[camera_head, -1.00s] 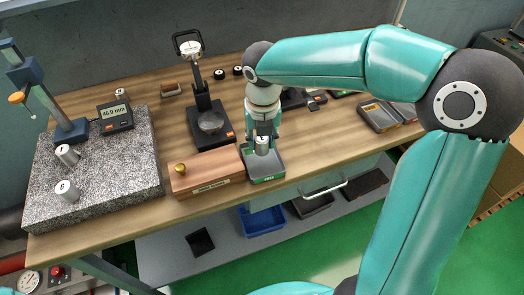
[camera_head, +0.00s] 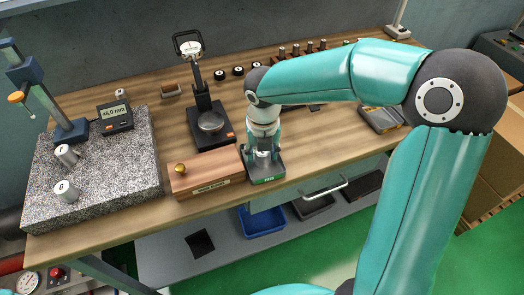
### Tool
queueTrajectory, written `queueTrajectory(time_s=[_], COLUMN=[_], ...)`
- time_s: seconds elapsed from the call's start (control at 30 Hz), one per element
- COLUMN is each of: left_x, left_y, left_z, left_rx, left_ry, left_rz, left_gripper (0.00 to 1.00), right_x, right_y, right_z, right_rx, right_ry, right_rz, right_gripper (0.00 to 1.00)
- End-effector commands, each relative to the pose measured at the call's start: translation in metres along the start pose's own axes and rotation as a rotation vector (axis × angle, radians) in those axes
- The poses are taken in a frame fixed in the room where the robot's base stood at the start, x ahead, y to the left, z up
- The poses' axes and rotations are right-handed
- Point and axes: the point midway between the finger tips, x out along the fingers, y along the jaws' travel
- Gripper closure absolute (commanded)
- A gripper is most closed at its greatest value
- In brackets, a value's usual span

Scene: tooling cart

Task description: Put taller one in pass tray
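Two metal cylinders with letters, one at the back (camera_head: 66,155) and one in front (camera_head: 67,190), stand on the granite plate (camera_head: 115,180) at the left. My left gripper is not in view.
A wooden box with a brass knob (camera_head: 207,174) stands just left of the tray. A black stand with a round pan (camera_head: 210,122) is behind it. A display (camera_head: 115,114) on the granite reads 46.0 mm. A blue bin (camera_head: 262,221) sits on the lower shelf.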

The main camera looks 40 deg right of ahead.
Motion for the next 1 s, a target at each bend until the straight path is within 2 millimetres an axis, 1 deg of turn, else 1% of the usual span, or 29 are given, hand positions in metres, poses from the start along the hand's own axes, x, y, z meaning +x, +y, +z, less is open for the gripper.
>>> queueTrajectory(time_s=[0.17, 0.27, 0.33, 0.47, 0.7, 0.8, 0.9, 1.0], left_x=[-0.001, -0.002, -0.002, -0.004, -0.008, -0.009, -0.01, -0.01], left_y=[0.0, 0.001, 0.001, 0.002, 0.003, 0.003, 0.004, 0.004], left_z=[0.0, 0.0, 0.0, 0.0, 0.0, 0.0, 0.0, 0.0], left_rx=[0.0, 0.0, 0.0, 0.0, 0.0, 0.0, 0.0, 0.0], left_ry=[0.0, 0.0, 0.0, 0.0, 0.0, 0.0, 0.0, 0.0], left_rz=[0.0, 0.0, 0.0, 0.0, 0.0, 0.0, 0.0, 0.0], left_gripper=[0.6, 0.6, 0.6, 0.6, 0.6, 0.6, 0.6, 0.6], right_x=[-0.001, -0.006, -0.013, -0.034, -0.083, -0.1, -0.113, -0.12], right_y=[0.0, 0.0, 0.001, 0.001, 0.001, 0.001, 0.001, 0.001], right_z=[0.0, 0.001, 0.001, 0.001, 0.002, 0.001, 0.001, 0.001], right_rx=[0.0, 0.0, 0.0, 0.0, -0.001, 0.0, -0.001, -0.001], right_ry=[0.0, -0.001, -0.003, -0.004, -0.005, -0.003, -0.003, -0.001], right_rz=[0.0, 0.001, 0.002, 0.002, 0.003, 0.003, 0.002, 0.0], right_gripper=[0.53, 0.53, 0.53, 0.53, 0.53, 0.53, 0.53, 0.53])
